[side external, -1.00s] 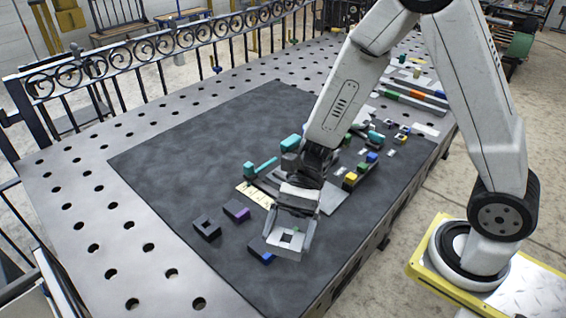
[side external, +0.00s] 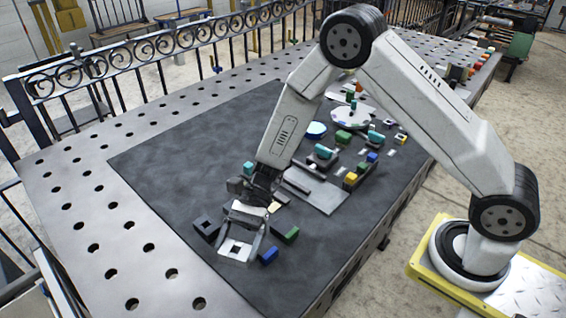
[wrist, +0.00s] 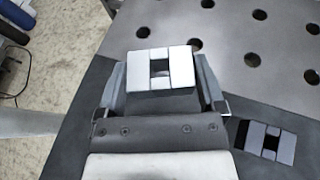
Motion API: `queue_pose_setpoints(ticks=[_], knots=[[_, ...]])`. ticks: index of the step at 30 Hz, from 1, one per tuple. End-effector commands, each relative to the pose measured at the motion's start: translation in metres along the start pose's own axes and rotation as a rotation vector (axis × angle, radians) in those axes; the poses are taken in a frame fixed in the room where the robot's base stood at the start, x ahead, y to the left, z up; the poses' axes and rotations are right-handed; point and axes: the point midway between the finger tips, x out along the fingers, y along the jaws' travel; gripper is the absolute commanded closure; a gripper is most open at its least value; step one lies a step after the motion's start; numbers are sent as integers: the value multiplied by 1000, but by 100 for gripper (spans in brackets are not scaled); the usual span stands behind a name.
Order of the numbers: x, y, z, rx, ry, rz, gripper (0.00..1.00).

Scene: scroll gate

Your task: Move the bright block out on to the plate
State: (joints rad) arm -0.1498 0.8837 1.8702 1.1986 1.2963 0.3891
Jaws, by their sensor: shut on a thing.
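The bright block is a pale square piece with a square hole through it, seen in the side view (side external: 227,252) and in the wrist view (wrist: 142,76). My gripper (side external: 240,243) is shut on it, one finger on each side; the fingers also flank it in the wrist view (wrist: 162,82). I cannot tell whether the block touches the dark mat. I cannot tell which is the task's plate.
A dark block with a square hole (side external: 205,229) stands close left of my gripper; a dark holed block also shows in the wrist view (wrist: 270,143). Green (side external: 286,234) and blue (side external: 268,255) blocks lie close right. The mat's left is clear. Several small items crowd the right.

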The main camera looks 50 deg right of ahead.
Motion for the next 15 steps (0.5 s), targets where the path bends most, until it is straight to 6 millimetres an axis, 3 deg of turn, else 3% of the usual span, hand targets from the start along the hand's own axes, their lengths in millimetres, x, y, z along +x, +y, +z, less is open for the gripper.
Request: queue_pose_setpoints(ticks=[15], knots=[[6,-8,-12,0,-2,0,100]])
